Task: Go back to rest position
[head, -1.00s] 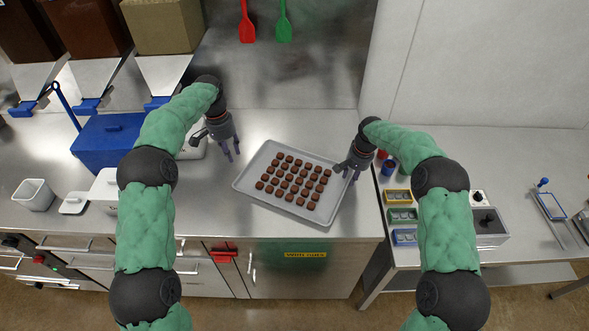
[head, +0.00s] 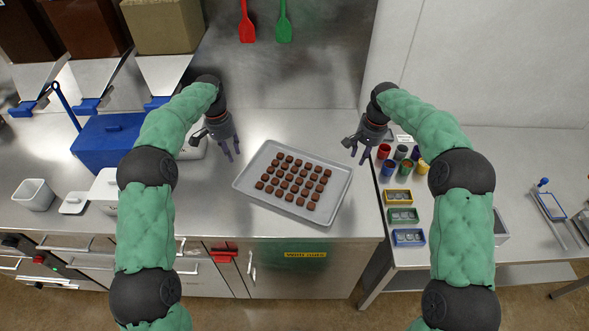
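My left gripper (head: 231,151) hangs above the steel counter, left of the tray, with its fingers apart and nothing between them. My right gripper (head: 358,153) is past the tray's upper right corner, near the counter's right edge, with its fingers apart and empty. Both of my arms, in green sleeves, reach forward from the bottom of the view. The grey tray (head: 243,183) lies on the counter between the grippers. It holds rows of brown chocolates (head: 293,180). Neither gripper touches the tray.
A blue box (head: 100,142) and white containers (head: 34,194) stand at the left. On the right table are several coloured cups (head: 384,152) and small yellow, green and blue boxes (head: 403,215). A red spatula (head: 246,28) and a green spatula (head: 284,28) hang on the back wall.

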